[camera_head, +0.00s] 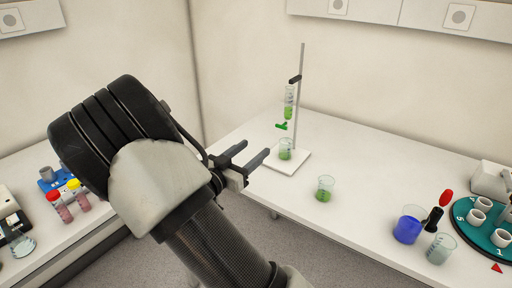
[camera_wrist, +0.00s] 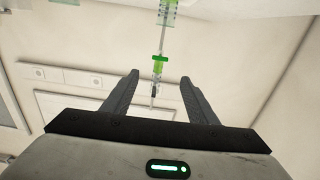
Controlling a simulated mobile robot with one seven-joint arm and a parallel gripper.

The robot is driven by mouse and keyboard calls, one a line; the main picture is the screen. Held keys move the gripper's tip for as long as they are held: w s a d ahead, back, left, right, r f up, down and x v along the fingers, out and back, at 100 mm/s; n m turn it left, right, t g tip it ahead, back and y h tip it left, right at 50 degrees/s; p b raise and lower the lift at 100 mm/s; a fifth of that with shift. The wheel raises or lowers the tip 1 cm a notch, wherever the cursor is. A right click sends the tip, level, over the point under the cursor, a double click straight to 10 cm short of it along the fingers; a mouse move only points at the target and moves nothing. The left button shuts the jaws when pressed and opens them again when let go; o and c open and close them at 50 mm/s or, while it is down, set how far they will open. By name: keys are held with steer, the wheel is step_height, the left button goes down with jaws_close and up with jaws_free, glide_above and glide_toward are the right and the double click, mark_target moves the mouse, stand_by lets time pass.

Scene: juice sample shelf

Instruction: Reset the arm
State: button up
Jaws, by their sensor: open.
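My gripper (camera_head: 251,161) is open and empty, raised in front of the right-hand bench in the head view. Its two dark fingers point right, left of the stand. In the wrist view my gripper (camera_wrist: 158,88) shows two spread fingers with nothing held between them. Beyond the fingers, the stand's glass tube (camera_wrist: 167,14) and green stopcock (camera_wrist: 159,58) show, apart from them. My arm is bent, with its elbow at the left of the head view.
A stand (camera_head: 300,100) holds a tube over a small beaker (camera_head: 286,149). A green-filled beaker (camera_head: 325,188), a blue-filled beaker (camera_head: 408,226) and a teal carousel (camera_head: 470,231) stand rightward. Capped vials (camera_head: 60,206) stand at left.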

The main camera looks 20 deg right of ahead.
steer(key=w+a+r+n+y+p, duration=0.1)
steer(key=a+r+n+y+p, duration=0.25)
steer(key=a+r+y, duration=0.65)
steer(key=s+r+n+y+p, duration=0.2)
steer(key=s+r+y, duration=0.3)
steer(key=s+y, duration=0.1)
steer(key=s+d+r+n+g+h+p, duration=0.1)
steer(key=s+d+r+n+g, duration=0.1)
steer(key=s, duration=1)
steer(key=s+d+r+n+g+p, duration=0.2)
steer(key=s+d+g, duration=0.1)
steer(key=s, duration=1)
steer(key=shift+s+d+n+h+p, duration=0.2)
steer(key=shift+n+h+p, duration=0.1)
steer(key=shift+n+h, duration=0.1)
